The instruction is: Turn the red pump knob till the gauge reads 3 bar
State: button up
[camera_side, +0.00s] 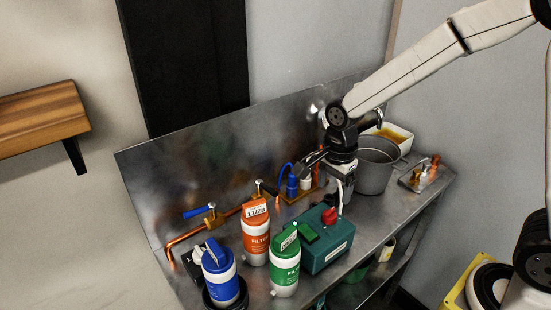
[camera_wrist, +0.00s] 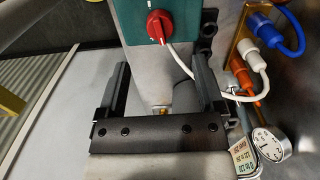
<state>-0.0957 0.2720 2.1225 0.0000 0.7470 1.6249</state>
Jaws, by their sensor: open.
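I cannot make out the gauge in the side view.
A white cable (camera_wrist: 182,62) runs from the box past my right finger. Blue, white and orange plugs (camera_wrist: 257,85) stand nearby. Blue (camera_side: 219,276), orange (camera_side: 255,236) and green (camera_side: 285,272) filters stand left of the box. A grey pot (camera_side: 374,172) stands behind, to the right.

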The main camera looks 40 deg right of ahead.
aim_at(330, 211)
jog(key=shift+f, duration=3.9)
grip_shut()
